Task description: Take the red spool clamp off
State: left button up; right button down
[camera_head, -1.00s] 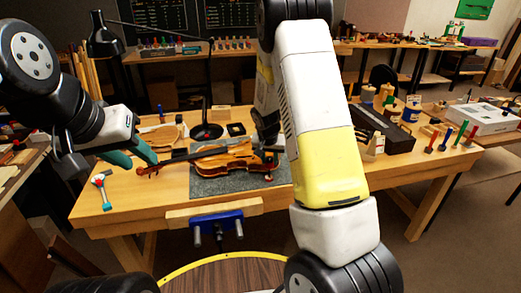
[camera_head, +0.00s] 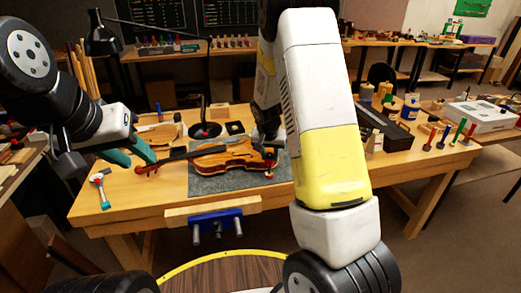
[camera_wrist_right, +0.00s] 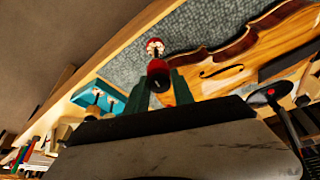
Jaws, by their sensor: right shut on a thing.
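The violin (camera_head: 222,158) lies on the grey mat (camera_head: 225,187), its neck pointing left. The red spool clamp (camera_head: 270,154) shows at the violin's right end; the right wrist view shows its red spools (camera_wrist_right: 156,46) in line beside the violin's edge (camera_wrist_right: 215,60). My right gripper (camera_wrist_right: 160,80) is shut on the clamp, its green fingers on either side of the nearer spool. I cannot tell whether the clamp touches the violin. In the head view my right arm partly hides this gripper. My left gripper (camera_head: 140,162) is open, with its teal fingers apart near the violin's scroll.
A blue vise (camera_head: 216,222) is on the front edge. A dark box (camera_head: 392,132) and several coloured spool clamps (camera_head: 445,135) stand at the right. A lamp (camera_head: 205,128) stands behind the violin.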

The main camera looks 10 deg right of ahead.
jog(key=shift+r, duration=2.5)
